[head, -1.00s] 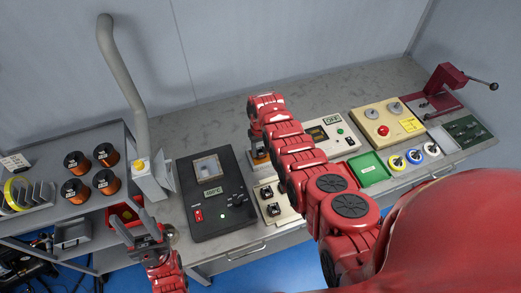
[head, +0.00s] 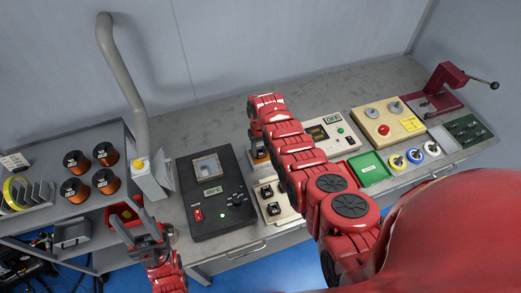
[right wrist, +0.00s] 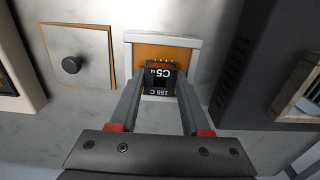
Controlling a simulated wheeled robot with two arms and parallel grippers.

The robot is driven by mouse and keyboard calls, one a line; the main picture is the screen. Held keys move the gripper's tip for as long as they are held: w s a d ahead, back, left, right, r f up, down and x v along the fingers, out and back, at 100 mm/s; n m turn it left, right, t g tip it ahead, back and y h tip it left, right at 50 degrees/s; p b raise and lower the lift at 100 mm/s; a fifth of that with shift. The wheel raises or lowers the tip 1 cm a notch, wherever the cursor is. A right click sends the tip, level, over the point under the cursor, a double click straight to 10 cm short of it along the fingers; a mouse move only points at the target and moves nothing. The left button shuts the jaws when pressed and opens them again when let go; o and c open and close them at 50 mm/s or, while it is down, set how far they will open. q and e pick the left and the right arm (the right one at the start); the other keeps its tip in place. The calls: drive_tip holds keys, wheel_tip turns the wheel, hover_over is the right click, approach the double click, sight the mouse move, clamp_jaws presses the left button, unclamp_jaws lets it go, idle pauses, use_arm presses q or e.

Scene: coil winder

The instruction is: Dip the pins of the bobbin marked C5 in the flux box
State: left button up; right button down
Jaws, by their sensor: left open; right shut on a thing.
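The bobbin marked C5 (right wrist: 159,83) is a dark block with white lettering and a row of metal pins along its upper edge in the right wrist view. My right gripper (right wrist: 157,92) is shut on it from both sides. It is over or inside the white-rimmed flux box (right wrist: 163,38), which has an orange interior; the pins show against the orange. I cannot tell how deep they are. In the head view my right arm mostly hides the box and the bobbin. My left gripper (head: 137,228) is open and empty at the bench's left front edge.
A lidded square with a black knob (right wrist: 71,65) lies left of the flux box. A black unit (head: 215,195) stands left of my right arm. Wire spools (head: 76,161) sit on the left shelf. A green tray (head: 369,168) and several colored rings (head: 414,155) are at right.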

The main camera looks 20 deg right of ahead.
idle(0.4)
drive_tip(key=shift+r+p, duration=1.3)
drive_tip(key=shift+r, duration=0.25)
drive_tip(key=shift+r+p, duration=0.85)
drive_tip(key=shift+r, duration=0.4)
